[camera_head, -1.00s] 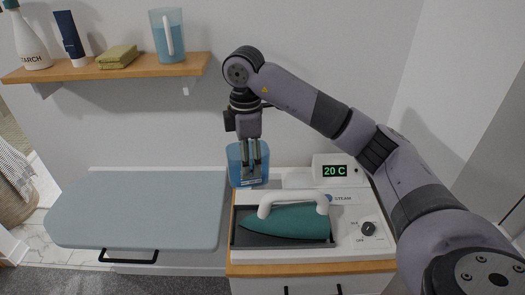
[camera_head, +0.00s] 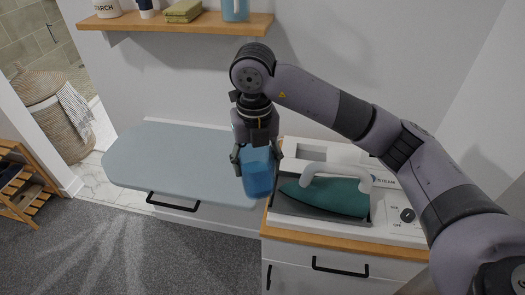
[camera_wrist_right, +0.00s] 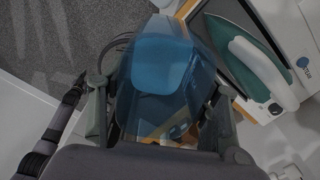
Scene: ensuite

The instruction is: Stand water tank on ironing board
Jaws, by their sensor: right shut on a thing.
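The water tank (camera_head: 258,181) is a clear blue container. My right gripper (camera_head: 257,160) is shut on it from above and holds it upright or nearly so, at the right end of the ironing board. The tank also shows between the fingers in the right wrist view (camera_wrist_right: 160,80). The ironing board (camera_head: 180,160) is a flat grey-blue surface left of the tank, with nothing on it. I cannot tell how far the tank is above the board's level. My left gripper is not in view.
A teal iron (camera_head: 325,196) rests on the white steam station (camera_head: 400,228) just right of the tank. A wooden shelf (camera_head: 185,25) with a bottle, a tube, a folded cloth and a jug is on the wall above. A basket (camera_head: 60,115) stands at the far left.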

